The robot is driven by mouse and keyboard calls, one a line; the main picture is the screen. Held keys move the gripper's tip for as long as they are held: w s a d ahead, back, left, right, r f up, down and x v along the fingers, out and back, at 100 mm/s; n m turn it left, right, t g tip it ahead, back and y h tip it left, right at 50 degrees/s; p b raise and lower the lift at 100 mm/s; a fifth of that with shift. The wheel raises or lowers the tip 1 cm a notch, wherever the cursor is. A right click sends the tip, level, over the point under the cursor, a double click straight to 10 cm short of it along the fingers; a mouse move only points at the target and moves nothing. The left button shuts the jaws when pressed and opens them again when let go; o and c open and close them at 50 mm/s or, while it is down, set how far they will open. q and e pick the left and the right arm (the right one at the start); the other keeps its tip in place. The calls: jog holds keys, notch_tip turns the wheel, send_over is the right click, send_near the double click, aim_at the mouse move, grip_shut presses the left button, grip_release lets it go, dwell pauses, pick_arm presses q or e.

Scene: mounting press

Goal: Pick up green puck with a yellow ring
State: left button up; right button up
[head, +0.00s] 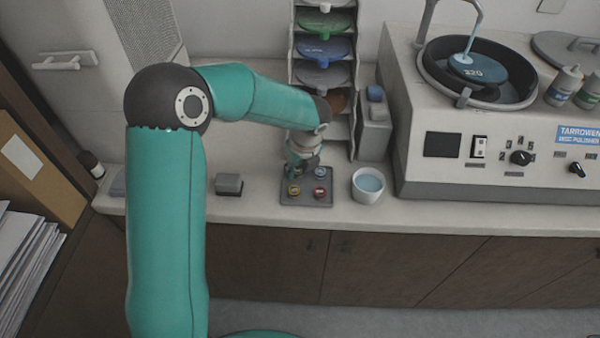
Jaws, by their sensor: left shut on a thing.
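My left gripper (298,170) reaches down over the back left part of a small dark tray (306,201) on the counter. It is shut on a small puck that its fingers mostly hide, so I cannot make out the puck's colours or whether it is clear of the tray. A yellowish puck (294,190) sits at the tray's front left, a red puck (319,193) at the front right and a blue puck (320,171) at the back right. My right gripper is not in view.
A white bowl of bluish liquid (368,186) stands right of the tray. Behind is a rack of coloured discs (326,48). A large disc polisher (490,150) fills the right side.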

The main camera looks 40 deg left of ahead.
aim_at(298, 170)
pick_arm(q)
notch_tip(298, 170, up, 20)
jog(key=p, duration=0.1)
dwell(0.5)
jog(key=shift+o, duration=0.9)
grip_shut()
